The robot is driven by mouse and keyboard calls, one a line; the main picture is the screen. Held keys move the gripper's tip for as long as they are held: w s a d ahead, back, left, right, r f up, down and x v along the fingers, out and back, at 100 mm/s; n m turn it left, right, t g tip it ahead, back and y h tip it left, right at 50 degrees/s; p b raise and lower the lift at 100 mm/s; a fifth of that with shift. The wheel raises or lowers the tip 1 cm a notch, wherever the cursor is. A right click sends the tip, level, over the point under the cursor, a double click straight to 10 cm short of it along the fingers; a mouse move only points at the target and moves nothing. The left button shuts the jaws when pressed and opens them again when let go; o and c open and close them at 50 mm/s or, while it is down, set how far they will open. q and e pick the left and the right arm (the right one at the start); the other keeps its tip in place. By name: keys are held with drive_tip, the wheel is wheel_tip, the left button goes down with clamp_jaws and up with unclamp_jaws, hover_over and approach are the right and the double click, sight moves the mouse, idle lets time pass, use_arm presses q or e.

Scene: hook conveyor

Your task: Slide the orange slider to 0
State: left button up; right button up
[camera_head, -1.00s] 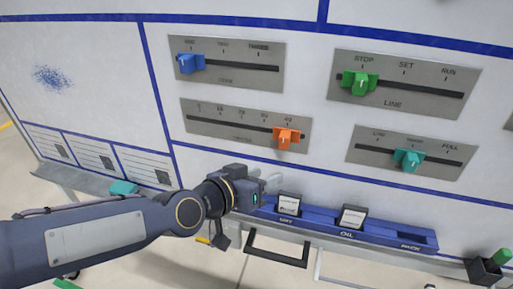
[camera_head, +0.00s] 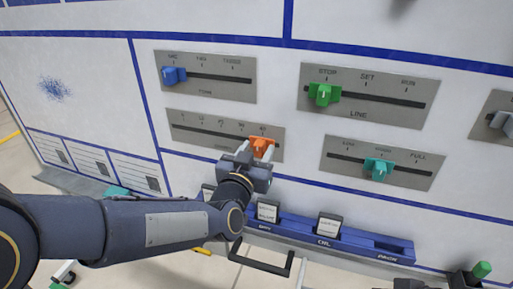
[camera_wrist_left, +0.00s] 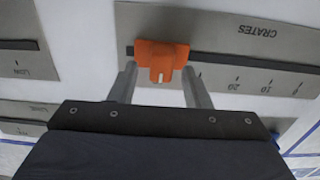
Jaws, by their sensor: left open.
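The orange slider (camera_head: 262,146) sits near the right end of its grey scale plate (camera_head: 195,130), by the 40 mark in the head view. The 0 end of the slot is at the left. In the left wrist view the picture is upside down, and the orange slider (camera_wrist_left: 161,58) shows between the two fingers. My left gripper (camera_head: 253,153) is open, with one finger on each side of the slider knob. A gap shows beside the knob in the left wrist view (camera_wrist_left: 160,80); I cannot tell whether either finger touches it. My right gripper is not seen.
A blue slider (camera_head: 174,75) is above, a green slider (camera_head: 323,94) and a teal slider (camera_head: 379,169) are to the right. Below are a blue tray (camera_head: 370,243) with white-labelled blocks and a dark handle (camera_head: 262,265). The slot left of the orange slider is clear.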

use_arm(q)
drive_tip(key=shift+w+d, duration=0.1)
drive_tip(key=shift+w, duration=0.3)
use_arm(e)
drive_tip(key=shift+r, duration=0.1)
